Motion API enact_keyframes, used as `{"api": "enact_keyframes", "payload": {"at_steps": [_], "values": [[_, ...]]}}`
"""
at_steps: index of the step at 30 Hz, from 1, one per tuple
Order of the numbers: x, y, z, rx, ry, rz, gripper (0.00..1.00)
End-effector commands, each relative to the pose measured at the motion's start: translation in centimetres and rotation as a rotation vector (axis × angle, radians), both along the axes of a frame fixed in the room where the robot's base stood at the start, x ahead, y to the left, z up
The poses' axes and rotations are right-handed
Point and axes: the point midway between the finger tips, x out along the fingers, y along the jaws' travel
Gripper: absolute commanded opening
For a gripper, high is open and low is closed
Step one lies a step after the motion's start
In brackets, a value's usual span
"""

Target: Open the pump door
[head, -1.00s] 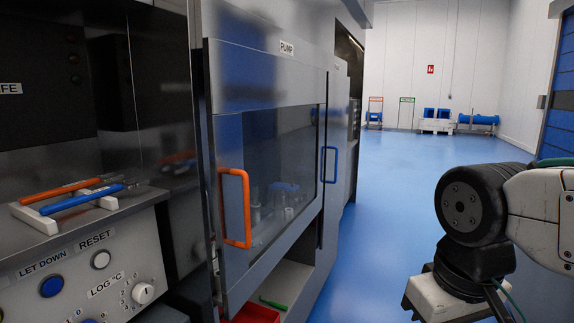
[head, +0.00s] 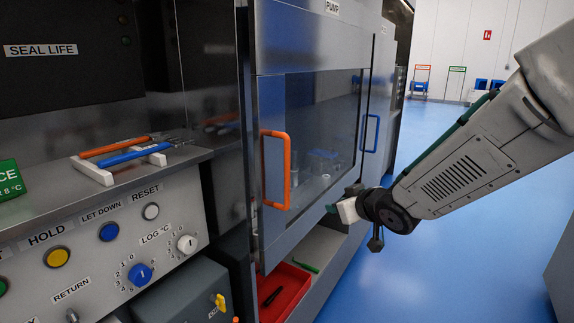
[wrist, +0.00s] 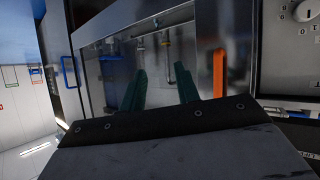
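The pump door (head: 350,85) is a grey-framed panel with a large dark window, under a PUMP label, and looks closed. An upright orange handle (head: 287,170) is on its left side. In the wrist view the orange handle (wrist: 218,75) stands right of the fingers. My gripper (head: 338,208) is in front of the door's lower part, right of the orange handle and apart from it. In the wrist view my gripper's (wrist: 159,70) two green fingers are spread with nothing between them. Whether they touch the door cannot be told.
A blue handle (head: 371,133) is on the panel to the right. A red tray (head: 283,297) sits below the door. A control panel (head: 95,240) with knobs and buttons juts out at left, with orange and blue bars on its ledge. Blue floor is clear at right.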

Motion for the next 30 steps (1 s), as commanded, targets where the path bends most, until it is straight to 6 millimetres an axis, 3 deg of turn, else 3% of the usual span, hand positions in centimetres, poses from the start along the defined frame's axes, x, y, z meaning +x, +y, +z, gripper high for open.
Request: {"api": "enact_keyframes", "payload": {"at_steps": [4,6,10,16,30], "values": [[1.0,4.5,3.6,0.167,-0.189,0.183,0.32],[0.7,6.0,5.8,0.236,-0.261,0.252,0.32],[-0.1,7.4,8.2,0.326,-0.335,0.329,0.32],[0.4,8.5,9.0,0.369,-0.351,0.347,0.32],[5.2,12.7,8.9,0.367,-0.350,0.344,0.32]]}}
